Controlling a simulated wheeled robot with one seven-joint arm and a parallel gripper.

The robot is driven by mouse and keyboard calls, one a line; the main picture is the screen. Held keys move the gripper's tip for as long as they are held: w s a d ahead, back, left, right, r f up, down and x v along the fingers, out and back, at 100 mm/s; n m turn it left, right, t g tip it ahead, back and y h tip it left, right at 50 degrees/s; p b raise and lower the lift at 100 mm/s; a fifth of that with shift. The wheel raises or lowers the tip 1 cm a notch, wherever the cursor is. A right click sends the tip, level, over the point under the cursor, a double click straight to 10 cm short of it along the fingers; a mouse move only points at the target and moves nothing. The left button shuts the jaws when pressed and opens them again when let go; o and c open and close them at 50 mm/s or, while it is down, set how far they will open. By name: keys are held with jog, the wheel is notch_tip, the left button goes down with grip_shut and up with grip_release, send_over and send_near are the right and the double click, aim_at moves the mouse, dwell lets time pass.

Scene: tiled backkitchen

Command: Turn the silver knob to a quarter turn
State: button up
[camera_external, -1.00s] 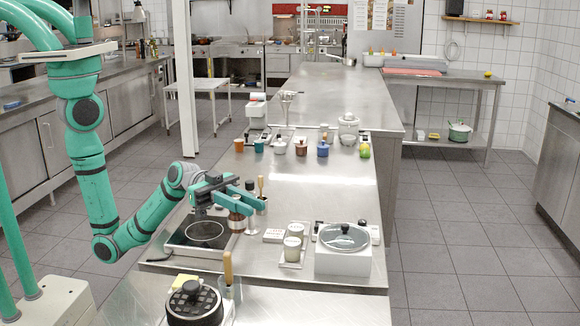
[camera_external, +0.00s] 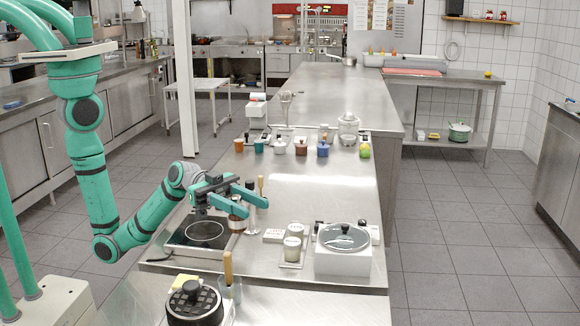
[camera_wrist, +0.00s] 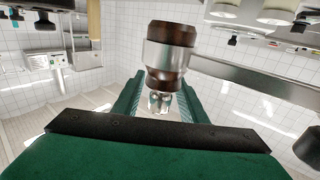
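My gripper (camera_external: 257,208) reaches right, past the hot plate on the steel counter. Its two green fingers are spread. In the wrist view, the fingers of my gripper (camera_wrist: 160,88) stand apart on either side of a small shiny silvery piece (camera_wrist: 160,103). I cannot tell whether this is the silver knob or whether a finger touches it. A brown bottle with a pale band (camera_wrist: 168,55) shows just above it in that view. In the external view the brown bottle (camera_external: 238,222) stands below the fingers, partly hidden. No silver knob can be made out clearly there.
The hot plate (camera_external: 204,234) lies beneath my wrist. Two jars (camera_external: 293,246) and a white lidded cooker (camera_external: 343,262) stand to the right. A wooden-handled tool in a container (camera_external: 229,280) and a black grill-topped device (camera_external: 194,303) are in front.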

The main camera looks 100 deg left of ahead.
jog(key=shift+a+n+t+y, duration=0.15)
jog(key=shift+n+t+y, duration=0.15)
jog(key=shift+n+y, duration=0.15)
jog(key=shift+w+a+n+t+y, duration=0.15)
jog(key=shift+n+t+y, duration=0.15)
jog(key=shift+n+y, duration=0.25)
jog(key=shift+w+a+n+t+y, duration=0.1)
jog(key=shift+n+t+y, duration=0.25)
jog(key=shift+y, duration=0.3)
jog(key=shift+a+n+t+y, duration=0.15)
jog(key=shift+n+y, duration=0.3)
jog(key=shift+y, duration=0.25)
jog(key=shift+w+a+n+t+y, duration=0.1)
jog(key=shift+n+t+y, duration=0.1)
jog(key=shift+n+y, duration=0.35)
jog(key=shift+a+n+y, duration=0.25)
jog(key=shift+n+y, duration=0.4)
jog(key=shift+y, duration=0.55)
jog(key=shift+a+n+y, duration=0.2)
jog(key=shift+n+y, duration=0.4)
jog(key=shift+y, duration=0.6)
